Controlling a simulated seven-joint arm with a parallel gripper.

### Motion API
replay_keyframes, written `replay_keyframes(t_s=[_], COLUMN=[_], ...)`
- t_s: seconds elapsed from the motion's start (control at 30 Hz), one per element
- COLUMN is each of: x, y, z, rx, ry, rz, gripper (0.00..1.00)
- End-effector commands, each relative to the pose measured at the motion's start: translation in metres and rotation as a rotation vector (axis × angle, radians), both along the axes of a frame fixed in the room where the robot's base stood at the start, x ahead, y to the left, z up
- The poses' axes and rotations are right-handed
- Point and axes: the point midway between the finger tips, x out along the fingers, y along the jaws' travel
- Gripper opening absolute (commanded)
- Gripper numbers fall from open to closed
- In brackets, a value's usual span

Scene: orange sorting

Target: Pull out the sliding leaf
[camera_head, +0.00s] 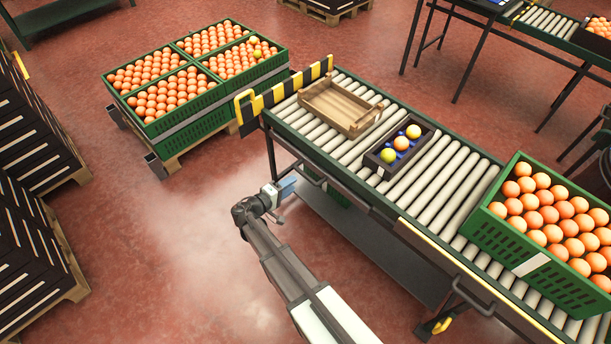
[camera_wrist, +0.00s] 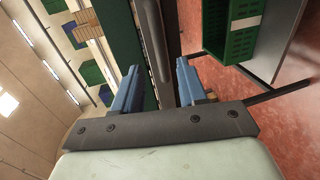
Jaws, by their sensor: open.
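My gripper (camera_head: 288,187) is beside the near long side of the roller conveyor, toward its left end. In the wrist view its two blue fingers (camera_wrist: 157,67) are open, with nothing clasped between them. A dark bar-like edge (camera_wrist: 153,35) of the conveyor's side lies ahead of the gap between the fingers; I cannot tell whether they touch it. A dark handle (camera_head: 313,177) sits on the conveyor's near side, just right of my gripper. A second handle (camera_head: 474,300) is farther right. I cannot clearly make out the sliding leaf itself.
On the conveyor (camera_head: 440,180) stand a wooden crate (camera_head: 318,107), a dark tray (camera_head: 372,161) with a few fruits, and a green crate (camera_head: 540,268) of oranges. A grey lower shelf (camera_head: 385,250) lies beneath. Stacked dark crates stand left; the red floor between is clear.

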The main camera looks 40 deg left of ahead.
Motion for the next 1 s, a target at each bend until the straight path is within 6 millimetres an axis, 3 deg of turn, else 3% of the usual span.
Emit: replay_keyframes(t_s=[0.2,0.43,0.67,1.0], x=[0.039,0.069,0.083,0.084], y=[0.001,0.000,0.000,0.000], z=[-0.009,-0.015,-0.018,-0.018], rx=[0.000,0.000,0.000,-0.001], ry=[0.001,0.002,0.002,0.002], rz=[-0.002,0.000,0.000,0.001], gripper=[0.42,0.42,0.42,0.40])
